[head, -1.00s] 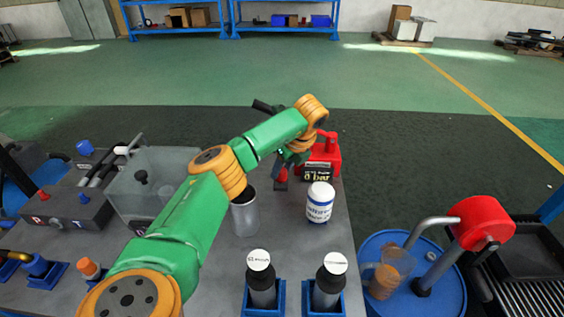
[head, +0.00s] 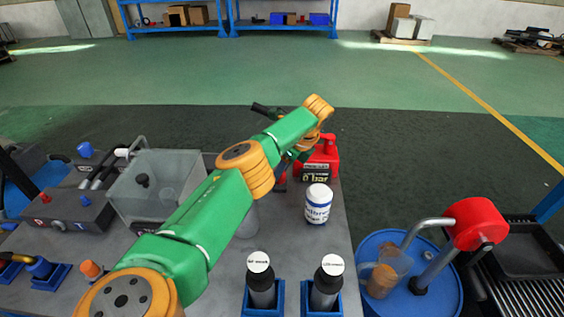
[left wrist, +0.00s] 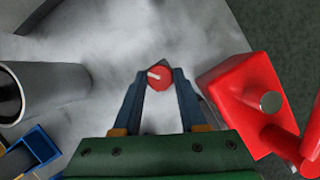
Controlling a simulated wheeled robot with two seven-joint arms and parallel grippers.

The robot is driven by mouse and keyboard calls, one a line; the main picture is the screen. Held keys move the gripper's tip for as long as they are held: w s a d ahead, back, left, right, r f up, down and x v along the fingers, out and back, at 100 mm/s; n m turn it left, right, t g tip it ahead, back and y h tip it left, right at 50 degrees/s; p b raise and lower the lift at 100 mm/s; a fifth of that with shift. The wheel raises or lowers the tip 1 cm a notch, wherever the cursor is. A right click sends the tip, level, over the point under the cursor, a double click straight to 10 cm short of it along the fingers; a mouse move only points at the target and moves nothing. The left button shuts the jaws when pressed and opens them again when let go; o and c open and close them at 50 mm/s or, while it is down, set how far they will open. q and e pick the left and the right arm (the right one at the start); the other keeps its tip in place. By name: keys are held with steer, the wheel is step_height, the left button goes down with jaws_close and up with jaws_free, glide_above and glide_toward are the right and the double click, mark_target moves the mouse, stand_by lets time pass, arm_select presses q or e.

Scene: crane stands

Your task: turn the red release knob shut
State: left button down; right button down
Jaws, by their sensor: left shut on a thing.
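The red release knob (left wrist: 158,78) is small and round with a white mark, and sits low over the grey bench top in the left wrist view. My left gripper (left wrist: 158,90) is shut on it, with a dark fingertip on either side. In the head view my left arm reaches across the bench, and its wrist and forearm hide most of the gripper and knob. A red pump body (head: 324,152) stands beside the knob, with a dark display reading 0 bar (head: 316,172). The pump body also shows at the right of the left wrist view (left wrist: 250,90). My right gripper is not in view.
A metal cylinder (left wrist: 45,92) stands left of the gripper. A white, blue-labelled jar (head: 318,205) stands in front of the pump. Two dark bottles in blue holders are at the front. A clear tank (head: 150,190) is on the left, a blue drum (head: 440,290) at the right.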

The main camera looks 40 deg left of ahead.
arm_select(q)
steer(key=shift+c, duration=2.2)
jaws_free()
steer(key=v, duration=0.7)
